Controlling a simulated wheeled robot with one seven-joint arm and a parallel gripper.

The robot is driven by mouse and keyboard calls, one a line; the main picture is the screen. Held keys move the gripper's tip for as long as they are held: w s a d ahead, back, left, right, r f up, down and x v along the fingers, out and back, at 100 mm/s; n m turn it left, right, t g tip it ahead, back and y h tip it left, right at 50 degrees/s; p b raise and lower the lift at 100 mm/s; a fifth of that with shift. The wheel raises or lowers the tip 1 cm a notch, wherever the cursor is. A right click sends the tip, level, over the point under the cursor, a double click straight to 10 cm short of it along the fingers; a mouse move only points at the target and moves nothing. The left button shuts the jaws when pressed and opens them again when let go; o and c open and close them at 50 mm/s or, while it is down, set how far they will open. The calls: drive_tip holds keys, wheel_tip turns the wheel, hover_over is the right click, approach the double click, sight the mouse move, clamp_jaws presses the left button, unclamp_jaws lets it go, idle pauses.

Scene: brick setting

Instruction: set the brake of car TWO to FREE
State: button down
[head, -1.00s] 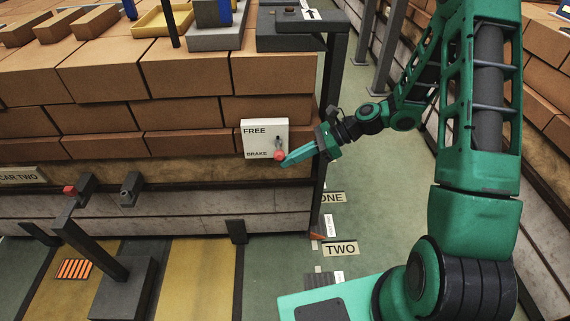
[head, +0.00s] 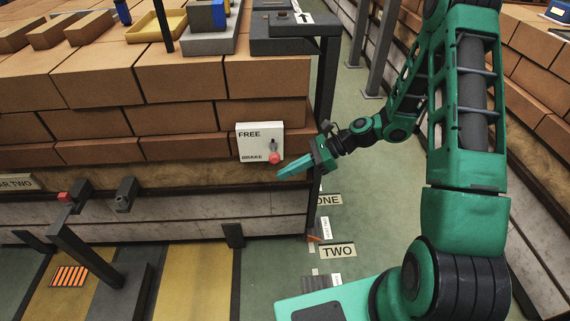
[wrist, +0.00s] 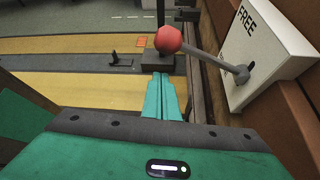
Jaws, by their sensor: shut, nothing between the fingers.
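The white brake plate (head: 247,145) is on the near side of the brick-loaded car, at its right end. It reads FREE at the top and BRAKE at the bottom. Its grey lever ends in a red knob (head: 274,157), which is down beside the word BRAKE. In the wrist view the knob (wrist: 168,39) stands out from the plate (wrist: 262,60) on the lever (wrist: 215,62). My gripper (head: 280,177) is shut and empty, just below the knob. Its green fingers (wrist: 160,97) look apart from the knob. A CAR TWO sign (head: 15,182) is on the car's side at left.
A dark post (head: 327,85) stands right of the plate, close to my gripper. Floor signs ONE (head: 328,200) and TWO (head: 338,250) lie below. A dark stand (head: 85,250) is at lower left. Another brick-loaded car (head: 535,110) is at right.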

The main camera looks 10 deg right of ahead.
drive_tip(key=v, duration=1)
drive_tip(key=shift+d+f, duration=0.2)
drive_tip(key=shift+f, duration=0.05)
drive_tip(key=shift+w, duration=0.1)
drive_tip(key=s+d+r+n+h, duration=0.4)
drive_tip(key=s+d+r+n, duration=0.1)
drive_tip(key=s, duration=0.4)
drive_tip(key=s+d+r+n+h, duration=0.4)
drive_tip(key=s+d+r, duration=0.1)
drive_tip(key=s, duration=0.5)
drive_tip(key=s+d+r+n+h, duration=0.3)
drive_tip(key=s+d+r+n, duration=0.2)
drive_tip(key=s, duration=0.4)
drive_tip(key=shift+s+d+r+n+g+h, duration=0.3)
drive_tip(key=shift+s+d+r+g+h, duration=0.1)
drive_tip(key=shift+d, duration=0.3)
